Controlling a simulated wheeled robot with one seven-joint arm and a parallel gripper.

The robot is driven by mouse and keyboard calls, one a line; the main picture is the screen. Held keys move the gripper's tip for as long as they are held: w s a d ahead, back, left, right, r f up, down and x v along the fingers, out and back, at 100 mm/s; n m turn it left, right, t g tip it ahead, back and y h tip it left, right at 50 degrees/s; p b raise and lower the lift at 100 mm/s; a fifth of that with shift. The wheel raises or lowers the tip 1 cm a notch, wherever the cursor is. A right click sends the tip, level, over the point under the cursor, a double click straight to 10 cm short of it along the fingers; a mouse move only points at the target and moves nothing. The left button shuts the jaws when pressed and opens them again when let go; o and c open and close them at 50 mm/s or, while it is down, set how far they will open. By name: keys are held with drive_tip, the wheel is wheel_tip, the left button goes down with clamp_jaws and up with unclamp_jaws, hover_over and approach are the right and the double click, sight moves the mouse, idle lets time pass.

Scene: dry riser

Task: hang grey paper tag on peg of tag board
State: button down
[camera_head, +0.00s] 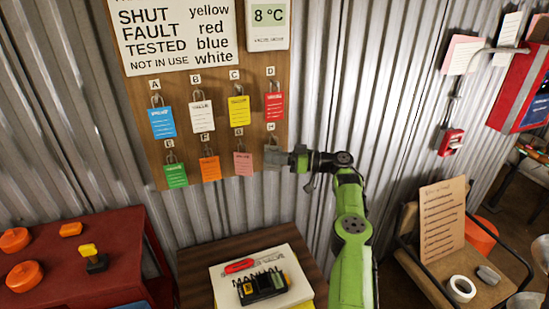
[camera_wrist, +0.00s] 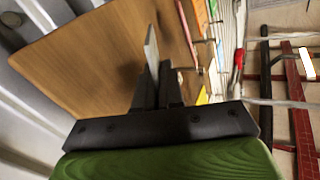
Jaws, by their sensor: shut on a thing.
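The wooden tag board (camera_head: 219,134) hangs on the corrugated wall, with lettered pegs in two rows. Coloured tags hang there: blue (camera_head: 162,122) under A, white (camera_head: 202,117) under B, yellow (camera_head: 238,111) under C, red (camera_head: 274,106) under D, green (camera_head: 176,175), orange (camera_head: 210,169) and pink (camera_head: 243,162) in the lower row. My gripper (camera_head: 289,159) is at the board's lower right, under label H (camera_head: 271,127). It is shut on the grey paper tag (camera_head: 275,156), seen edge-on in the wrist view (camera_wrist: 151,45). I cannot tell whether the tag touches the H peg.
A sign (camera_head: 177,30) and a temperature display (camera_head: 268,22) are above the pegs. Below are a red cabinet (camera_head: 118,232) and a small table (camera_head: 190,260) bearing a box of clips. A chair (camera_head: 440,265) and red wall box (camera_head: 517,90) are at right.

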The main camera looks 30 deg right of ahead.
drive_tip(key=c, duration=1.2)
unclamp_jaws()
drive_tip(key=p+v, duration=0.1)
drive_tip(key=v, duration=0.6)
drive_tip(key=shift+s+d, duration=0.2)
